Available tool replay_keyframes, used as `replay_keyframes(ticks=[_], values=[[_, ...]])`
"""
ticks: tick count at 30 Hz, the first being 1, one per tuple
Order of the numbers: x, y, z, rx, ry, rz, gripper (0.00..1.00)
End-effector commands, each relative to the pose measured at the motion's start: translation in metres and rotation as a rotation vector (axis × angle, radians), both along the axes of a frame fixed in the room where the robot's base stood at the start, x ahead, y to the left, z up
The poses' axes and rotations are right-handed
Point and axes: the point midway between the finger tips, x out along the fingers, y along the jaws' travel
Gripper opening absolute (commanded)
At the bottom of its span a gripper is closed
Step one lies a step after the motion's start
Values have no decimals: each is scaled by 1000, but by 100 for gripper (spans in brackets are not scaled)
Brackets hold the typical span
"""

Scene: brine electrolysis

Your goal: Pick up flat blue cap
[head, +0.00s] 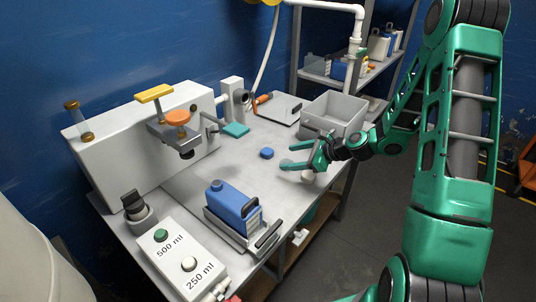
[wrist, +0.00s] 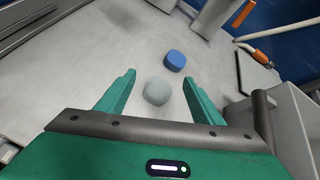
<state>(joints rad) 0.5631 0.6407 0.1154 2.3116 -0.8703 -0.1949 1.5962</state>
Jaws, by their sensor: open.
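The flat blue cap (head: 267,153) lies on the grey table top, left of my gripper in the head view. In the wrist view the blue cap (wrist: 175,60) lies beyond the fingertips, right of the middle. My gripper (head: 283,168) is open and empty above the table; its two green fingers (wrist: 161,80) spread apart in the wrist view. A pale grey-white cap (wrist: 157,92) lies on the table nearer to me, seen between the fingers. The same pale cap (head: 308,176) shows below the gripper in the head view.
A blue jug (head: 228,207) stands in a metal holder at the front. A grey bin (head: 336,118) stands at the right back.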

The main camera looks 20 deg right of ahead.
Motion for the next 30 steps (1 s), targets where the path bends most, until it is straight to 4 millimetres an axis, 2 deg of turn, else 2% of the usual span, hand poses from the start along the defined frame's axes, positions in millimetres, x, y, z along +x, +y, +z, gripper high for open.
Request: replay_keyframes(ticks=[3,9,19,30], values=[[18,-1,-7,167,25,-120,61],[34,-3,-9,319,46,-226,61],[67,19,-24,337,48,-237,61],[89,39,-34,336,47,-235,61]])
